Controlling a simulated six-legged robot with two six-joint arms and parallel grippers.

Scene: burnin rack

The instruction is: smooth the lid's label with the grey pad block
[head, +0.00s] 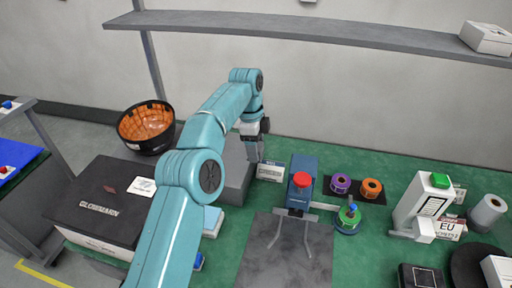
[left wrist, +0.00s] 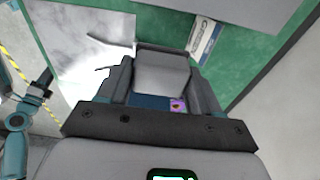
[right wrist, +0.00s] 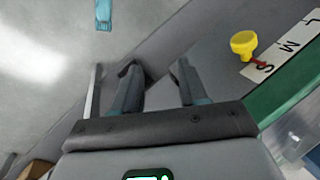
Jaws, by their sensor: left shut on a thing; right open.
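The black box at the left of the head view has a dark lid (head: 98,190) with a white label (head: 143,186) near its right edge. My left gripper (head: 257,148) is up and to the right of that lid, in front of the wall and above the back of the green bench. In the left wrist view it is shut on a grey pad block (left wrist: 162,75) between its fingers. The block is hard to make out in the head view. My right gripper (right wrist: 150,88) is open and empty in the right wrist view; the head view does not show it.
A grey box (head: 237,175) stands under my left gripper. A blue device with a red knob (head: 302,180), tape rolls (head: 371,187) and a white bottle (head: 424,200) stand to the right. An orange-lined basket (head: 147,126) is behind the lid. A yellow knob (right wrist: 243,43) is near my right gripper.

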